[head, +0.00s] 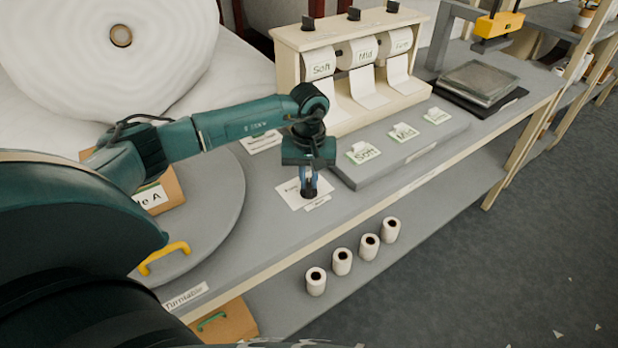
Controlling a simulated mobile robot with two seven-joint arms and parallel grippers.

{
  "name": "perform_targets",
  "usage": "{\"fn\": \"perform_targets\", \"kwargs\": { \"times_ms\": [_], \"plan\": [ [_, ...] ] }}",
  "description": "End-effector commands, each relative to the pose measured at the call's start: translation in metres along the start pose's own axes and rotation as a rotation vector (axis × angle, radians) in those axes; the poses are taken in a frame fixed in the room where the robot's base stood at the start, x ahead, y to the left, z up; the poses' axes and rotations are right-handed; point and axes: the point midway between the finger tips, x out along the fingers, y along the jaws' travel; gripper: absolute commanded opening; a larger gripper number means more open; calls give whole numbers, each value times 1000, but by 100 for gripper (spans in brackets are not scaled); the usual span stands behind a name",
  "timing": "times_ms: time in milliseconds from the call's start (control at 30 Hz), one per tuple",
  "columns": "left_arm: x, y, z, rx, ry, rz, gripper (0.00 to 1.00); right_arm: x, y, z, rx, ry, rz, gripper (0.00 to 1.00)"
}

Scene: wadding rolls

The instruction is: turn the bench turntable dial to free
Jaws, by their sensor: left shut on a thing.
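My left gripper (311,181) points straight down over the bench. It is shut on a small dark dial knob (309,194), whose top is between the fingers. The knob sits on a white label plate (293,197) on the grey bench top. The print on the plate is too small to read, and the knob's pointing direction is hidden. The grey round turntable (222,215) lies to the left, partly behind my left arm. It has a yellow handle (163,257) near its front edge. My right gripper is not in view.
A grey raised board (400,147) with Soft, Mid and Firm-like cards lies right of the gripper. A cream roll dispenser (350,55) stands behind it. Several small white rolls (342,262) stand on the lower shelf. A large wadding roll (110,60) is at the back left.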

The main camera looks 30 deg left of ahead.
Motion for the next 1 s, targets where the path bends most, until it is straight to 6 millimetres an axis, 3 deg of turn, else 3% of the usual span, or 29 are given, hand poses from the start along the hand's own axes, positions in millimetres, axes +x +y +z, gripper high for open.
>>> {"fn": "perform_targets", "kwargs": {
  "times_ms": [1000],
  "plan": [
    [0, -3, 2, -906, 0, 1, 0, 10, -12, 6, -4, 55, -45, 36]
  ]
}}
